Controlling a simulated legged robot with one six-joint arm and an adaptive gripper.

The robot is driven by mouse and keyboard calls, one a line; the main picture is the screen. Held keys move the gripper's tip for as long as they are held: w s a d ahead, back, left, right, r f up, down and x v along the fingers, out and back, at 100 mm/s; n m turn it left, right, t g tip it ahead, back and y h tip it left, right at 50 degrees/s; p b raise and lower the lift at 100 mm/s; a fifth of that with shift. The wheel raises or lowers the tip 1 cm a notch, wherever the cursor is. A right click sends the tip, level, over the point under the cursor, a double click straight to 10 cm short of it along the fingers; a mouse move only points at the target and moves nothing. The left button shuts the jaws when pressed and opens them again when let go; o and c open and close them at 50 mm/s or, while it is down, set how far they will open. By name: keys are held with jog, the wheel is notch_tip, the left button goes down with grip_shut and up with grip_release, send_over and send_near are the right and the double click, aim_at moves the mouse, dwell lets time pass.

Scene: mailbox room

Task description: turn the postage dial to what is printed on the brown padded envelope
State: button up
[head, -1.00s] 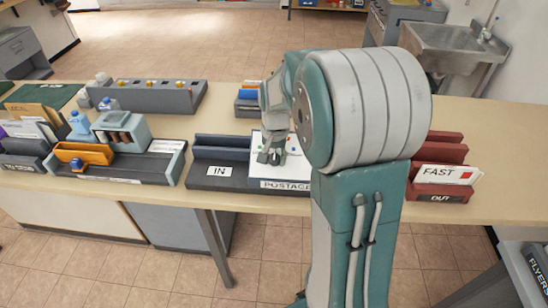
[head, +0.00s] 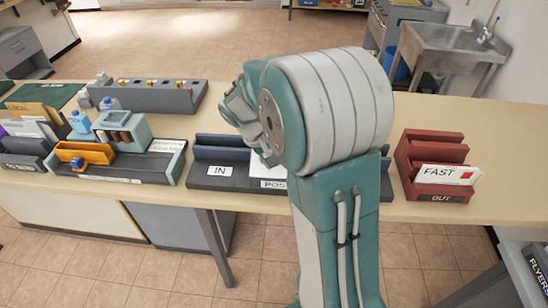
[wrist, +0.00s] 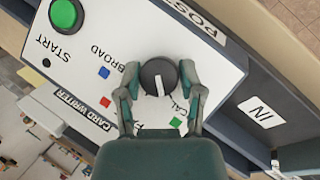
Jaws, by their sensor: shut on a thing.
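The postage dial (wrist: 159,75) is a round black knob with a white pointer line, on a white panel (wrist: 220,85) beside the START button. My gripper (wrist: 160,70) is shut around the dial, one finger on each side. The pointer line runs toward the bottom of the wrist view. In the head view my arm hides the dial. A tan-brown envelope (head: 38,108) stands in the left rack; its print is too small to read.
A green START button (wrist: 66,14) is on the same panel. The IN tray (head: 212,180) adjoins the postage unit on its left. A red OUT rack (head: 432,150) with a FAST card stands at right. The orange tray (head: 85,153) and stamp station are at left.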

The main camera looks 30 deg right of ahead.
jog(key=shift+a+n+h, duration=0.1)
jog(key=shift+n+h, duration=0.5)
jog(key=shift+n, duration=0.3)
jog(key=shift+f, duration=0.1)
jog(key=o, duration=1.2)
jog(key=shift+c, duration=0.2)
jog(key=v, duration=1.2)
jog(key=shift+a, duration=0.1)
